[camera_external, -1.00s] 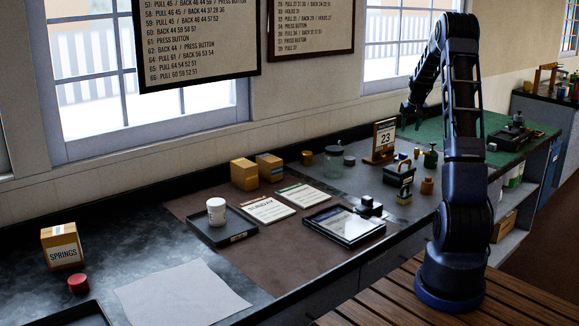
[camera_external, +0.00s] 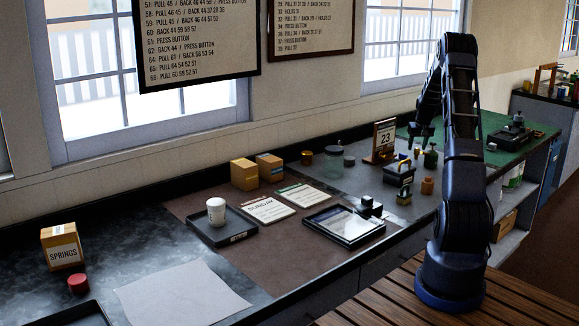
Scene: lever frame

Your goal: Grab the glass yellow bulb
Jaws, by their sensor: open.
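My gripper (camera_external: 421,139) hangs pointing down, above the small items at the right part of the bench. It is small and dark here; it is open and nothing shows between its fingers. A small pale yellow thing (camera_external: 417,153) is just below the fingers, left of a dark green bottle (camera_external: 430,157); it may be the glass yellow bulb, but it is too small to tell. No contact between it and the fingers can be made out.
A black caddy with a yellow handle (camera_external: 398,175) and an amber bottle (camera_external: 427,186) stand nearer the front. A calendar block (camera_external: 384,138) and a glass jar (camera_external: 334,161) stand to the left. A green mat (camera_external: 465,135) lies behind my arm.

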